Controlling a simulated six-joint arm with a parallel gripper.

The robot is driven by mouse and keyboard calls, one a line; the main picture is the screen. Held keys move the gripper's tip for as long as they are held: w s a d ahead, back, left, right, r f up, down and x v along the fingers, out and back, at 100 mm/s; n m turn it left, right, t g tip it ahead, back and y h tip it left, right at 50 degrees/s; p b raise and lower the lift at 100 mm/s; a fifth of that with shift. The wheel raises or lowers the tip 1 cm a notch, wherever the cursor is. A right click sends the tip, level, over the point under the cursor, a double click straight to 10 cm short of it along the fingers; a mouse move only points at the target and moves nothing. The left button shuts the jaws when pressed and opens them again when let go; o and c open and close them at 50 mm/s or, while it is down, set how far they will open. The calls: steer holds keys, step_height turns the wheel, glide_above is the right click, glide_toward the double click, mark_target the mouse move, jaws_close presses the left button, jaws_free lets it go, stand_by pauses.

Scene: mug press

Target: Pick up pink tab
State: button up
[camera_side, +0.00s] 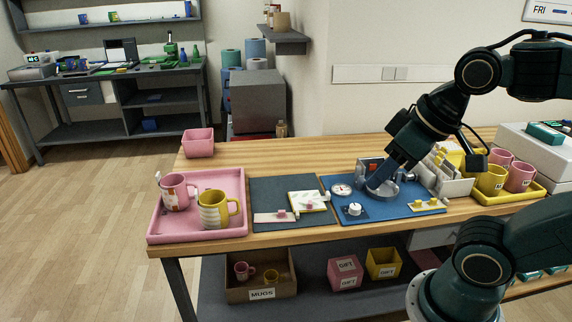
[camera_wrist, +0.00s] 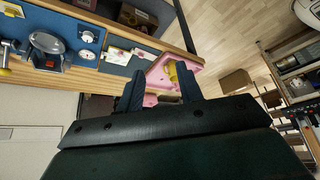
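A small pink tab (camera_side: 282,212) stands on a pale pink strip on the dark slate mat (camera_side: 262,192). Another pinkish tab (camera_side: 309,204) lies at the edge of a cream patterned card on the same mat. I cannot tell which is the named one. My gripper (camera_side: 380,182) hangs over the blue mat by the round metal press, right of the slate mat and apart from both tabs. In the wrist view its two blue-grey fingers (camera_wrist: 160,80) are spread with nothing visibly held between them. The tabs are too small to make out clearly there.
A pink tray (camera_side: 240,220) with a pink mug (camera_side: 175,191) and a yellow mug (camera_side: 216,209) stands left of the slate mat. A pink box (camera_side: 198,142) is behind. The blue mat (camera_side: 338,207) holds a gauge, knob and yellow tabs. A yellow tray of mugs is right.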

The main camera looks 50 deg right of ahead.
steer(key=w+m, duration=0.1)
steer(key=m+g+y, duration=0.2)
steer(key=m+y, duration=0.1)
steer(key=m, duration=2.4)
glide_above(282, 211)
steer(key=s+d, duration=0.2)
steer(key=shift+w+a+f, duration=0.1)
steer(key=shift+a+f, duration=0.05)
steer(key=shift+f, duration=12.6)
steer(key=shift+x, duration=2.6)
